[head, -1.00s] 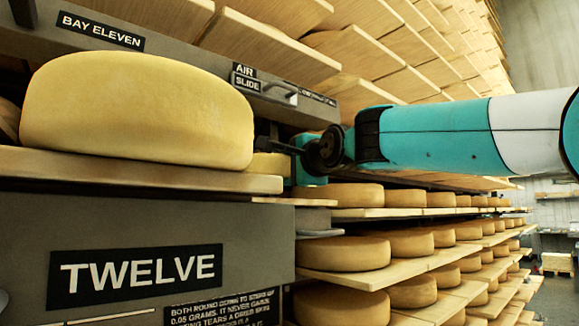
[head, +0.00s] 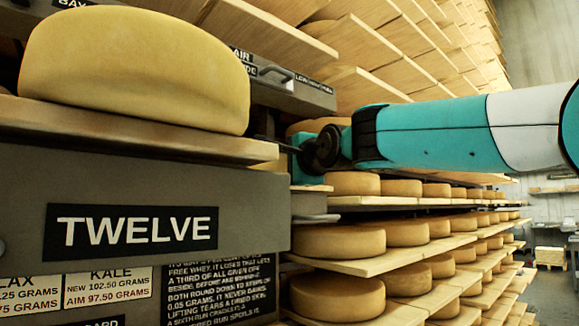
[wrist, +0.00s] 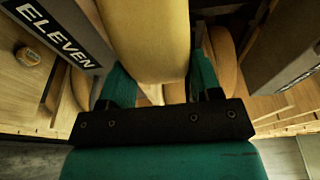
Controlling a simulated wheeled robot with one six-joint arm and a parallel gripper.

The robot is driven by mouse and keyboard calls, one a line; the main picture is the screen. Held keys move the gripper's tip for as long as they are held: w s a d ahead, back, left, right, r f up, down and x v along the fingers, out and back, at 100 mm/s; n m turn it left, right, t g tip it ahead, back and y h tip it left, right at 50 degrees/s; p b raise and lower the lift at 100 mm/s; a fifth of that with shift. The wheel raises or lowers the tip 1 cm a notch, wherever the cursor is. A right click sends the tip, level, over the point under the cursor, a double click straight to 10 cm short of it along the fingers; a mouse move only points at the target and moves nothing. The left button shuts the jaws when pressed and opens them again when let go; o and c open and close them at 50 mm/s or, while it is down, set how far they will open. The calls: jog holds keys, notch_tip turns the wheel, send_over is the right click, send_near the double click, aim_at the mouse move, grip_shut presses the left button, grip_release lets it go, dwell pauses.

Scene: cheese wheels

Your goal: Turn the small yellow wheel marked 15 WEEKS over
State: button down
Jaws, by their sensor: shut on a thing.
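In the wrist view a pale yellow wheel (wrist: 150,40) stands edge-on between the two green fingers of my gripper (wrist: 158,75), which is shut on it. Its faces are not visible and no 15 WEEKS mark can be read. In the head view my gripper (head: 290,148) is at the right end of the front board, partly hidden behind the large foreground wheel. The held wheel is hidden there.
A large yellow wheel (head: 135,75) sits on a board (head: 130,130) above the TWELVE panel (head: 133,226). Shelves of wheels (head: 340,242) run back at right. The aisle (head: 552,288) at far right looks clear.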

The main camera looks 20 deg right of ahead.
jog(key=shift+r, duration=0.1)
jog(key=shift+c, duration=1.3)
grip_release()
jog(key=shift+o, duration=0.2)
jog(key=shift+f, duration=0.35)
jog(key=s+d+b, duration=0.1)
jog(key=s+b, duration=1.4)
jog(key=s, duration=0.2)
jog(key=shift+s+d+r, duration=0.2)
jog(key=shift+d+r, duration=0.1)
jog(key=shift+d, duration=0.1)
